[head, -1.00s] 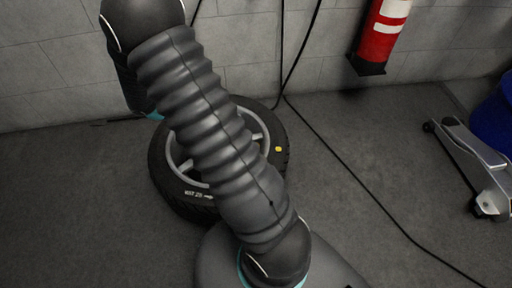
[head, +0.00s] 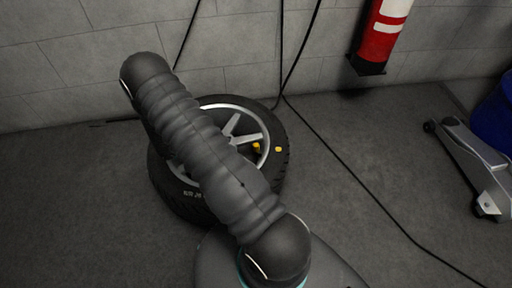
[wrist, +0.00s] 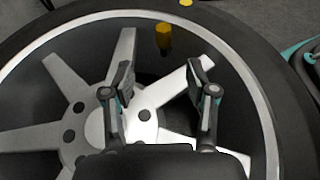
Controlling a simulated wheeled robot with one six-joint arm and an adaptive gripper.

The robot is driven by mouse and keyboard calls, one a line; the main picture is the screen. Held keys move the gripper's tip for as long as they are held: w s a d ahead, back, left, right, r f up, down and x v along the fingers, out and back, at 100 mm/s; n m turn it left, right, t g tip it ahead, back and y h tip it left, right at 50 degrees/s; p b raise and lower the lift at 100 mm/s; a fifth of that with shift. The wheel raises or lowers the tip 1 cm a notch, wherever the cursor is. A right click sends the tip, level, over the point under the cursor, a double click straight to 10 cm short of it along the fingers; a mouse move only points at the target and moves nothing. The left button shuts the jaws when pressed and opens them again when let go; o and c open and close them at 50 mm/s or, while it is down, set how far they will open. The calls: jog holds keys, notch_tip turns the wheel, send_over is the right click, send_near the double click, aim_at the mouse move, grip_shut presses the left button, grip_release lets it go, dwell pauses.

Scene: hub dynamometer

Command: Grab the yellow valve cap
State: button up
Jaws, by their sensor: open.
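The yellow valve cap (wrist: 164,35) shows in the wrist view at the top middle, standing near the inside of the wheel's rim between spokes. It also shows in the head view (head: 256,147), at the right inside of the wheel. The wheel (head: 232,102) lies flat on the floor with its silver spokes up. My gripper (wrist: 162,80) is open and empty over the spokes. Its fingertips lie below the cap in the wrist picture, with the cap beyond them, apart from both. In the head view my arm hides my gripper and part of the wheel.
A yellow dot (head: 278,149) marks the tire's sidewall near the cap. A black cable (head: 345,165) runs across the floor to the right. A silver floor jack (head: 475,155) and a blue drum (head: 495,112) stand at the right. A red-and-white cylinder (head: 383,35) is by the wall.

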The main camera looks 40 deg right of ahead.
aim_at(256, 147)
jog(key=x, duration=0.6)
jog(key=shift+a, duration=0.1)
jog(key=shift+x, duration=2.65)
jog(key=shift+s, duration=0.15)
jog(key=c, duration=1)
